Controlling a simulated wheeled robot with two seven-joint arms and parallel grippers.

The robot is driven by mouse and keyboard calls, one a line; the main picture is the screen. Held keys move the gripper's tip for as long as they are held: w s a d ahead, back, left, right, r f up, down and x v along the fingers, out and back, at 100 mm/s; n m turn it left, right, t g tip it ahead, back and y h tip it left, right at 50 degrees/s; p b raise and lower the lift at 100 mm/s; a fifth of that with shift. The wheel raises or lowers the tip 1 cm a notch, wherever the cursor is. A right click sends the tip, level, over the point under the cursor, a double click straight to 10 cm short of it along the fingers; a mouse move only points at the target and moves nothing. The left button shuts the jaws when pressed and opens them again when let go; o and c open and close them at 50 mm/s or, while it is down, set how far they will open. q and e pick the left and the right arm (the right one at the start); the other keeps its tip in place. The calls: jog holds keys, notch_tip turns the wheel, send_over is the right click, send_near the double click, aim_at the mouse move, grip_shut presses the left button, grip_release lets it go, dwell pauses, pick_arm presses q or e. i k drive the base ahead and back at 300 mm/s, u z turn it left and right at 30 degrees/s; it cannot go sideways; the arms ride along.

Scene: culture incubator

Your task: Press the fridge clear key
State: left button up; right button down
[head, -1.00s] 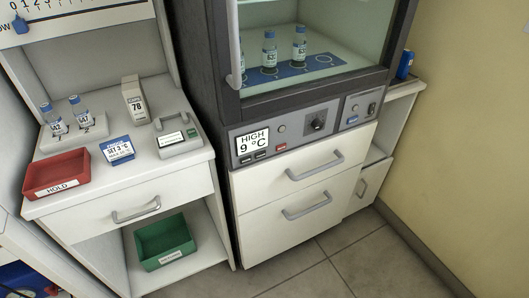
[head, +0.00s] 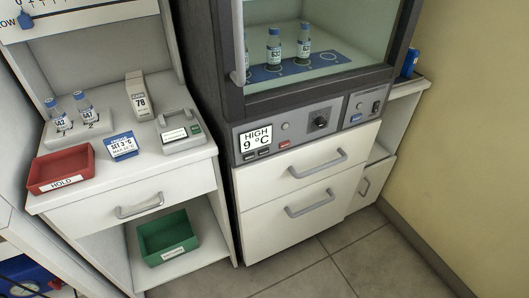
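The fridge (head: 240,165) is the dark-framed cabinet with a glass front in the middle of the head view. Its grey control panel (head: 300,138) runs below the glass. A display (head: 256,139) at the panel's left end reads "HIGH 9 °C", with small dark keys (head: 264,152) under it. A small red key (head: 285,145) sits to the right of these, below a round grey button or lamp (head: 285,126). A black dial (head: 320,121) and a small blue key (head: 355,118) are further right. Key labels are too small to read. Neither gripper is in view.
Blue-capped vials (head: 274,47) stand inside behind the glass. Left, a white bench holds a red HOLD tray (head: 62,169), a rack with two vials (head: 90,129), a blue "SET 3 °C" card (head: 121,145) and a grey device (head: 182,132). A green bin (head: 168,236) sits below. The floor is clear.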

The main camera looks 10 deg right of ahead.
aim_at(261, 152)
jog(key=k, duration=0.5)
jog(key=u, duration=1.75)
jog(key=i, duration=1.2)
jog(key=z, duration=1.95)
